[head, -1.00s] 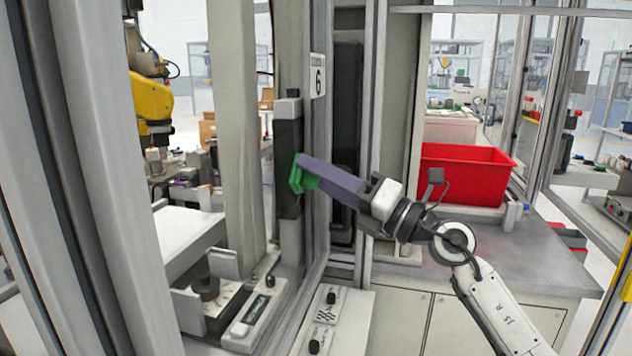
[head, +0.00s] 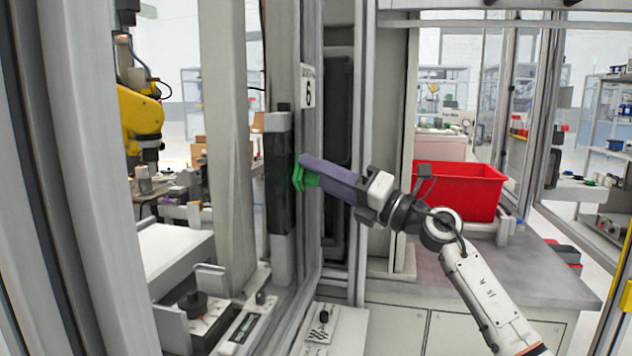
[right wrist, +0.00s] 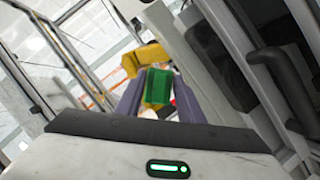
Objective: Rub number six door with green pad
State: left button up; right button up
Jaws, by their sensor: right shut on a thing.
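My right gripper (head: 304,172) has purple fingers and is shut on the green pad (head: 299,181). The right wrist view also shows the green pad (right wrist: 158,87) between the two fingers. A white sign with a 6 (head: 308,88) is on the upright frame of the glazed door, above the pad. In the head view the pad is at the right edge of a tall dark block with grey ends (head: 279,185) on this door frame. I cannot tell whether the pad touches the door. My left gripper is not in view.
A red bin (head: 458,192) stands on the grey counter (head: 510,265) behind my right arm. Grey upright posts (head: 90,150) stand close on the left. A yellow robot arm (head: 140,120) is beyond them. A small panel with knobs (head: 325,330) is below the pad.

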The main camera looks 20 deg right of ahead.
dwell(0.3)
jog(key=shift+s+d+b, duration=0.2)
jog(key=shift+s+d, duration=0.35)
jog(key=shift+d, duration=0.3)
jog(key=shift+s+d+b, duration=0.15)
jog(key=shift+s+d, duration=0.4)
jog(key=shift+d, duration=0.25)
jog(key=shift+s+d+b, duration=0.2)
jog(key=shift+s+d, duration=0.35)
jog(key=shift+d, duration=0.3)
jog(key=shift+s+d+b, duration=0.2)
jog(key=shift+s+d, duration=0.25)
jog(key=shift+d, duration=0.2)
jog(key=shift+s+d+b, duration=0.15)
jog(key=shift+s+d, duration=0.25)
jog(key=shift+d, duration=0.2)
